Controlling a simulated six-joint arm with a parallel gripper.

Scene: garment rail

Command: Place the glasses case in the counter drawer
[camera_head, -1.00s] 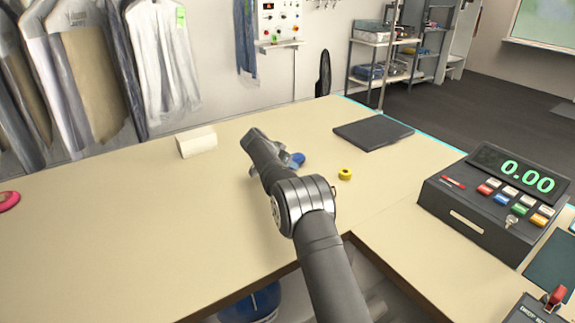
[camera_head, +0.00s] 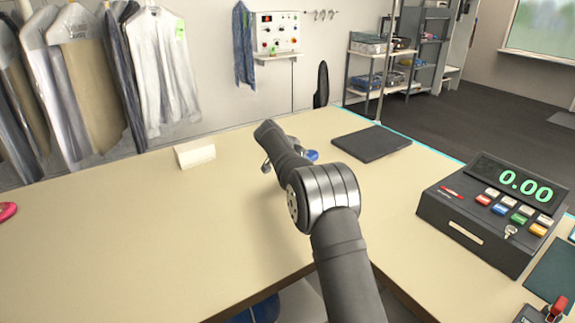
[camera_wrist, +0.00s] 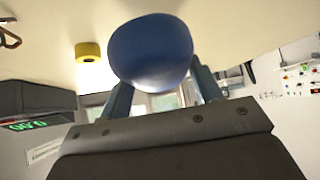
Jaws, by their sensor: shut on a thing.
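A smooth, rounded blue object, which I take for the glasses case (camera_wrist: 150,52), fills the space between the two fingers of my gripper (camera_wrist: 160,82) in the wrist view. The fingers are shut on it. In the head view only a small blue part of the case (camera_head: 311,155) shows past my arm, over the far part of the counter. I cannot tell whether it touches the counter top. I cannot make out the counter drawer in either view.
A dark flat pad (camera_head: 371,144) lies behind and right of my gripper. A cream block (camera_head: 195,153) stands to the left. The cash register (camera_head: 490,215) is at the right. A yellow ring (camera_wrist: 88,52) shows in the wrist view. The left counter top (camera_head: 130,235) is mostly clear.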

